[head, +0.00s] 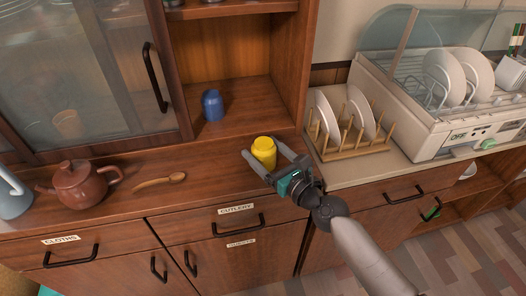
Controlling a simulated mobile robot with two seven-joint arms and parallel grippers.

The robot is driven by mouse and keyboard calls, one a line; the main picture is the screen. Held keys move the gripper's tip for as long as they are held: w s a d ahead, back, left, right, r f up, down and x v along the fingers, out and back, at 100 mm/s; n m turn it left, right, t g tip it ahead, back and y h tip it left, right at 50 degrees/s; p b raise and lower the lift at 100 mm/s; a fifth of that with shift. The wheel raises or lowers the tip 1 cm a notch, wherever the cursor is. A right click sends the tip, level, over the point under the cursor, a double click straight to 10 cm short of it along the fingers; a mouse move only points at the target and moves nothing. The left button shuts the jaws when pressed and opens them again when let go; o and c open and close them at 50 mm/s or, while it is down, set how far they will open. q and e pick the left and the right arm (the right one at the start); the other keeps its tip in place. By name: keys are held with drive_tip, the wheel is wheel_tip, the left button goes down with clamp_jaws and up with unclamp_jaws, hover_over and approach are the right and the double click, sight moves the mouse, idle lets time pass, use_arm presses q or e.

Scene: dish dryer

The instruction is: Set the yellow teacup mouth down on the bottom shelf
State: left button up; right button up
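The yellow teacup (264,152) is at the front of the wooden counter, just before the open shelf unit. Which way its mouth faces is hard to tell. My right gripper (262,148) comes in from the lower right, with one finger on each side of the cup. The fingers lie close along its sides; whether they press on it is not clear. The bottom shelf (253,109) is a bare wooden compartment behind the cup. A blue cup (212,106) stands at its left. My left gripper is not in view.
A brown teapot (80,184), a wooden spoon (160,182) and a pale blue vessel (12,198) are on the counter at left. A wooden plate rack (350,147) and a dish dryer (400,112) stand at right. The shelf right of the blue cup is free.

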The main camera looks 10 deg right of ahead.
clamp_jaws()
idle(0.4)
drive_tip(key=shift+r, duration=0.1)
